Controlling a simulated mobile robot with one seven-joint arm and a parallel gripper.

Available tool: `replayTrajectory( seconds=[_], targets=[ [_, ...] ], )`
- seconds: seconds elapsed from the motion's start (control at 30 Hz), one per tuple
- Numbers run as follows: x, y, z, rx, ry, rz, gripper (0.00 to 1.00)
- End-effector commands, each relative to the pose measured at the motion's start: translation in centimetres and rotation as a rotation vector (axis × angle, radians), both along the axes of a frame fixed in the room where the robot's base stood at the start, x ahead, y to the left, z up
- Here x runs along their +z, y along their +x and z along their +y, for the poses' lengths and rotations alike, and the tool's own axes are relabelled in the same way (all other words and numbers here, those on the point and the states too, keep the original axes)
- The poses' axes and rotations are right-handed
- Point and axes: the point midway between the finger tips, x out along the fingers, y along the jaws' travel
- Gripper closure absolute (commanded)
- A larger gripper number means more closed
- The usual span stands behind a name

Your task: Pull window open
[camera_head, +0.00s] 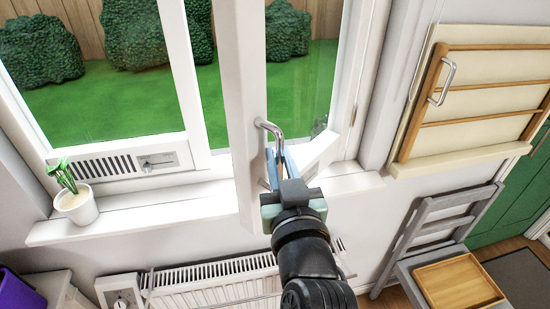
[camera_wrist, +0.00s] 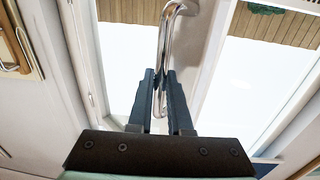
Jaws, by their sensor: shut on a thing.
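The white window sash (camera_head: 240,110) stands partly open. It is swung inward over the sill, with a gap between its left edge and the fixed frame (camera_head: 188,90). A curved metal handle (camera_head: 270,128) is on the sash near its lower left corner. My gripper (camera_head: 277,158) is shut on the handle. In the wrist view the handle (camera_wrist: 168,38) runs down between the two dark fingers of my gripper (camera_wrist: 160,78). The fingers hide part of the handle's lower end.
A potted plant (camera_head: 75,205) stands at the left of the white sill (camera_head: 140,212). A radiator (camera_head: 215,280) is below. To the right are a wall-mounted wooden rack (camera_head: 470,85) and a grey folding chair (camera_head: 425,235) with a wooden tray (camera_head: 458,283).

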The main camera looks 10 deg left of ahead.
Motion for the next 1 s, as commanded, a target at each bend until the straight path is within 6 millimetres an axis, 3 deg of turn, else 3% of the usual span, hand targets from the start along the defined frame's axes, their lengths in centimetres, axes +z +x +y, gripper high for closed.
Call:
replayTrajectory(
  seconds=[0.17,0.2,0.37,0.77,1.0],
  targets=[
    [0.2,0.1,-0.3,-0.009,0.0,-0.007,1.0],
    [0.3,0.1,-0.3,-0.009,0.0,-0.007,0.79],
    [0.2,0.1,-0.2,-0.007,0.0,-0.005,0.53],
    [0.0,-0.6,-0.4,-0.004,0.0,-0.003,0.53],
    [-0.3,-4.3,-2.0,-0.007,0.001,-0.004,0.53]
  ],
)
